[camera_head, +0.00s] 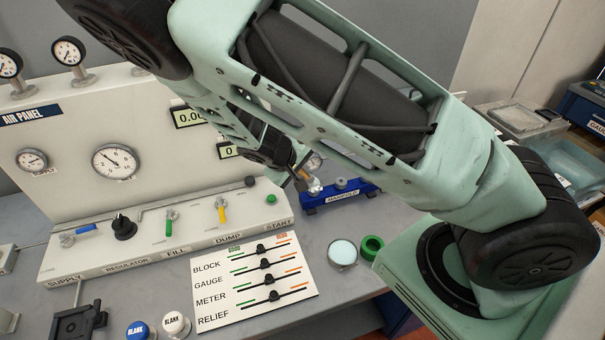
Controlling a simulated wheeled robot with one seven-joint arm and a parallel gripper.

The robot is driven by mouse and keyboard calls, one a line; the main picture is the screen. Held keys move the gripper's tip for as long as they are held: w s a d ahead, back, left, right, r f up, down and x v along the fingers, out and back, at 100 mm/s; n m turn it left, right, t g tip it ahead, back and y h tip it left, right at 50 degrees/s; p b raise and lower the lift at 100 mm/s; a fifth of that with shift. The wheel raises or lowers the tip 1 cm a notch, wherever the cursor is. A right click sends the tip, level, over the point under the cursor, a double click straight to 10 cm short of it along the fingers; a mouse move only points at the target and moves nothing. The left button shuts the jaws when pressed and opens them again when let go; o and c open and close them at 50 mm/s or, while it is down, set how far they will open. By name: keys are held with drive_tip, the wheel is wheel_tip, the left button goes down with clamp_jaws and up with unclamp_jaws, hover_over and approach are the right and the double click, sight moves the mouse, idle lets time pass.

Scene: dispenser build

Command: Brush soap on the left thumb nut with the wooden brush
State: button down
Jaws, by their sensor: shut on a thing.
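The blue manifold (343,197) stands on the bench right of the air panel, with small grey nuts on top. Its right nut (341,183) shows clearly. The left thumb nut (315,188) is at the manifold's left end, close to my gripper and partly covered. My gripper (300,177) is just left of and above that end, shut on the wooden brush (301,172), of which only a small part shows. I cannot tell whether the bristles touch the nut. A round dish (342,253) with pale blue contents, seemingly soap, stands in front of the manifold.
A green ring (372,244) lies right of the dish. A sliding-marker board (254,280) lies in front of the air panel (80,132), whose valves and gauges stand left of my gripper. Blue and white BLANK caps (138,330) are at the front. My arm crosses above the manifold.

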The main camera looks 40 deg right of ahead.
drive_tip(key=shift+s, duration=0.15)
drive_tip(key=shift+s+a, duration=0.1)
drive_tip(key=shift+s, duration=0.35)
drive_tip(key=shift+w, duration=0.1)
drive_tip(key=shift+w+f, duration=0.1)
drive_tip(key=shift+w, duration=0.4)
drive_tip(key=shift+s, duration=0.1)
drive_tip(key=shift+s, duration=0.45)
drive_tip(key=shift+w, duration=0.55)
